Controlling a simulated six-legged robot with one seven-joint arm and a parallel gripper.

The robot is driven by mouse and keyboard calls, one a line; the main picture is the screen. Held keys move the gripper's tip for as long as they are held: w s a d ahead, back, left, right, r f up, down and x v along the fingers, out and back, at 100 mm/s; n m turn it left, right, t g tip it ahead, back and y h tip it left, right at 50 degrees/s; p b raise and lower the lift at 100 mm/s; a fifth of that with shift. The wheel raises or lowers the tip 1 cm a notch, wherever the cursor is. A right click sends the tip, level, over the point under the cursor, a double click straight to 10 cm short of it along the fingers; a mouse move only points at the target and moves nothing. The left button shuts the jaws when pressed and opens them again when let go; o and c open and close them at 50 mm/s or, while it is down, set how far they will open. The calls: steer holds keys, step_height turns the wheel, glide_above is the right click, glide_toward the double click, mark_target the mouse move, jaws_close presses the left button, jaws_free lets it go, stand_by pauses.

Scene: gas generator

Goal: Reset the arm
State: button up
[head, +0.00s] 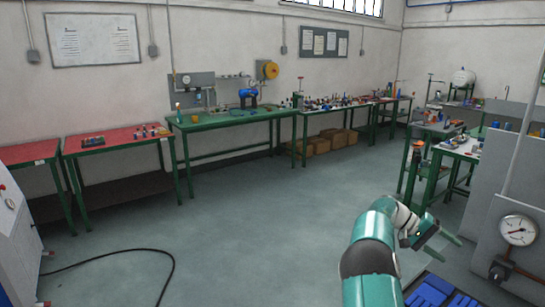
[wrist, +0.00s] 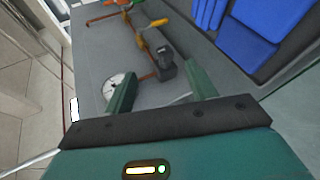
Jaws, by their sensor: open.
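My gripper (head: 449,222) is at the lower right of the head view, at the end of my teal arm. In the wrist view my gripper (wrist: 162,97) shows two green fingers spread apart with nothing between them. Beyond the fingers is a grey panel (wrist: 95,50) with a round gauge (wrist: 113,86), a dark valve block (wrist: 166,66) and orange and yellow handles (wrist: 150,24). The fingers appear apart from these parts, though the left finger overlaps the gauge in the picture.
In the head view a gauge (head: 518,230) is on a grey cabinet right of my gripper. Blue pieces (head: 432,291) lie below my arm. Green workbenches (head: 235,118) line the back wall. A black hose (head: 130,251) lies on the left floor. The middle floor is clear.

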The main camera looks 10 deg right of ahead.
steer(key=s+a+r+n+t+y, duration=0.2)
steer(key=s+a+r+t, duration=0.15)
steer(key=a, duration=0.65)
steer(key=s+a+r+n+t+y, duration=0.1)
steer(key=s+a+r+t+y, duration=0.2)
steer(key=a, duration=0.7)
steer(key=s+a+r+n+t+y, duration=0.15)
steer(key=a+r+t, duration=0.25)
steer(key=a, duration=0.6)
steer(key=s+a+f+n+t+y, duration=0.1)
steer(key=s+a+n+t, duration=0.1)
steer(key=s+a, duration=0.5)
steer(key=s+a+f+n+t+y, duration=0.1)
steer(key=s+a+n+t+y, duration=0.1)
steer(key=s+a, duration=0.5)
steer(key=a, duration=0.5)
steer(key=shift+a, duration=0.35)
steer(key=shift+t, duration=0.25)
steer(key=c, duration=0.4)
steer(key=shift+d, duration=0.1)
steer(key=shift+c, duration=0.2)
steer(key=shift+d, duration=0.1)
